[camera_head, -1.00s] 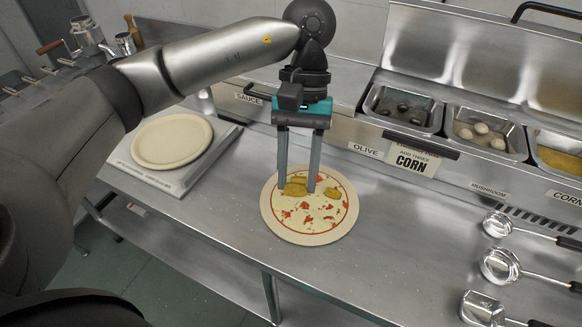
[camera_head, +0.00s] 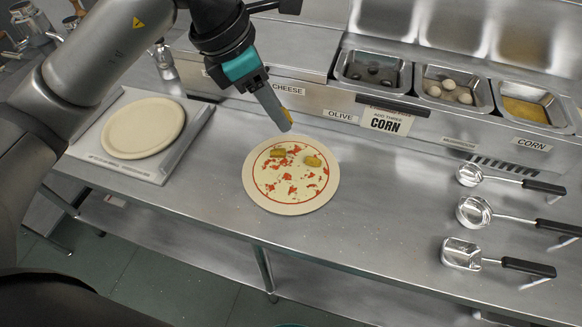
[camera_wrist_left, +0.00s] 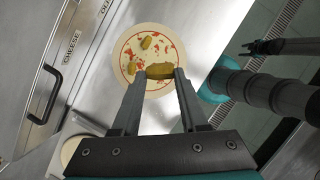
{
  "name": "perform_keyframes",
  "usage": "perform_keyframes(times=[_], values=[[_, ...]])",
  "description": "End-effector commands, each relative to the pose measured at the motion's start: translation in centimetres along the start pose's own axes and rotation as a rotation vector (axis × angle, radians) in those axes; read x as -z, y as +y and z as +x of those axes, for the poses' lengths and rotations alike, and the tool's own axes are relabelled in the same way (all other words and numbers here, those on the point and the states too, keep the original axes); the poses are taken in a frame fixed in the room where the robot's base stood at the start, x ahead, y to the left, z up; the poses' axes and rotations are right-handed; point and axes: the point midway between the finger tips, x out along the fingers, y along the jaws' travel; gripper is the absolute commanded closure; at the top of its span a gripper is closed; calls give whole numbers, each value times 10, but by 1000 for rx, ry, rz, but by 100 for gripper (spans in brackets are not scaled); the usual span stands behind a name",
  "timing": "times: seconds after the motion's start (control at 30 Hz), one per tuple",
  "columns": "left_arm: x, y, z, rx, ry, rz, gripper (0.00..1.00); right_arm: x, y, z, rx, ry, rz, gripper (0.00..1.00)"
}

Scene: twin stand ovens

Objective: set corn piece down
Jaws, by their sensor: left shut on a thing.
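My left gripper (camera_head: 287,124) is tilted above the back edge of the pizza (camera_head: 290,204). It is shut on a yellow-brown corn piece (camera_wrist_left: 159,71), which shows between the fingertips in the left wrist view. In the head view the fingers hide most of that piece. The pizza lies on the steel counter with a red sauce ring and red bits. Two corn pieces lie on it, one at the back left (camera_head: 279,153) and one at the back right (camera_head: 313,161).
A plain dough round (camera_head: 143,128) lies on a steel tray (camera_head: 84,142) at the left. Topping pans, including the corn pan (camera_head: 524,110), line the back right. Several black-handled scoops (camera_head: 473,212) lie at the right. Counter is clear between pizza and scoops.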

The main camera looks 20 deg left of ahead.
Motion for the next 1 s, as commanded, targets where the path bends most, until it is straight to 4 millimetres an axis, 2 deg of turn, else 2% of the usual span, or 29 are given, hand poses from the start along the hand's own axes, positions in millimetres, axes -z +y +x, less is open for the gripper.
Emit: perform_keyframes(times=[0.17,0.27,0.37,0.7,0.8,1.0], values=[[-4,2,-6,-51,0,-121,88,0,0,-1,0,0,0,50],[-1,3,0,-59,2,-149,88,0,-1,0,1,1,0,50],[7,2,17,-58,5,-157,88,0,-1,3,2,1,0,50],[42,2,101,-57,7,-156,88,0,-6,17,7,3,1,50],[50,2,121,-58,4,-155,88,0,-6,19,7,3,1,50],[57,3,139,-60,2,-153,88,0,-6,22,7,3,0,50]])
